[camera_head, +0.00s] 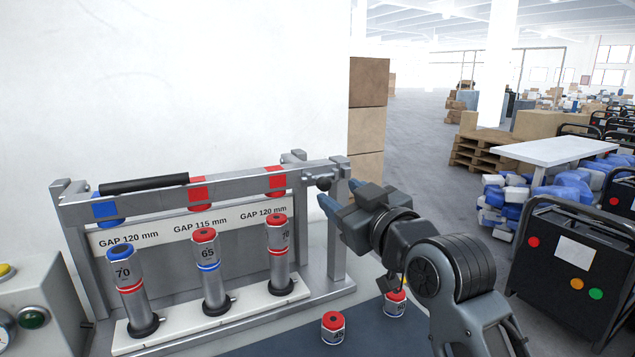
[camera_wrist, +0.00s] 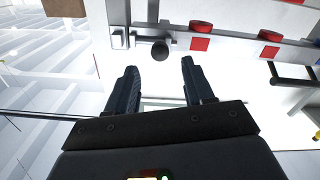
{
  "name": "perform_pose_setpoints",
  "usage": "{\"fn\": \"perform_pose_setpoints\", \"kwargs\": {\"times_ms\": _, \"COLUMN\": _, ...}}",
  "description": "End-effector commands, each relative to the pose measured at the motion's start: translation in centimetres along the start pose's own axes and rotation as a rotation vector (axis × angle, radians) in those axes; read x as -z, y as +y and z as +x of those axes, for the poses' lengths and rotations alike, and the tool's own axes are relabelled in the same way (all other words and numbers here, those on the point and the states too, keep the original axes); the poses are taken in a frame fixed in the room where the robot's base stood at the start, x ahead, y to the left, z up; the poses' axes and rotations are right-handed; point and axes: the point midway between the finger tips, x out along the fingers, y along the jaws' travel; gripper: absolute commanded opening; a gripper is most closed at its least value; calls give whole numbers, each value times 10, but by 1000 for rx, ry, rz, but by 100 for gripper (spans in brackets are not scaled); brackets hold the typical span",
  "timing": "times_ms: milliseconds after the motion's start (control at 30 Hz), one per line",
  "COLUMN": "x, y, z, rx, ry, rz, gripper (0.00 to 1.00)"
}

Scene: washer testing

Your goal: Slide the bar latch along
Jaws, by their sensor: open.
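The bar latch (camera_head: 316,185) is a grey metal piece at the right end of the frame's top bar, with a dark ball knob (camera_head: 324,184). My gripper (camera_head: 338,198) is just to the right of the knob and a little lower in the head view, its blue-grey fingers pointing toward the latch. In the wrist view the open, empty fingers (camera_wrist: 159,70) stand on either side of the line to the knob (camera_wrist: 160,51), which appears just beyond the tips. I see no contact. The exact depth gap is hard to tell.
The metal frame (camera_head: 338,245) holds several labelled cylinders under its top bar, which carries a black handle (camera_head: 145,185). Two short red-topped cylinders, one of them (camera_head: 333,327), stand on the dark mat below my arm. A control box (camera_head: 28,300) stands at left.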

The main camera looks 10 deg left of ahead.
Motion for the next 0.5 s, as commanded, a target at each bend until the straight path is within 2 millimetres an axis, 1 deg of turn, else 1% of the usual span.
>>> {"fn": "perform_pose_setpoints", "kwargs": {"times_ms": 167, "x": 2, "y": -1, "z": 23, "rx": 2, "ry": -1, "rz": 0, "gripper": 52}}
{"fn": "perform_pose_setpoints", "kwargs": {"times_ms": 300, "x": 2, "y": -1, "z": 45, "rx": 2, "ry": 0, "rz": 1, "gripper": 52}}
{"fn": "perform_pose_setpoints", "kwargs": {"times_ms": 500, "x": 1, "y": 0, "z": 67, "rx": 1, "ry": 1, "rz": 1, "gripper": 52}}
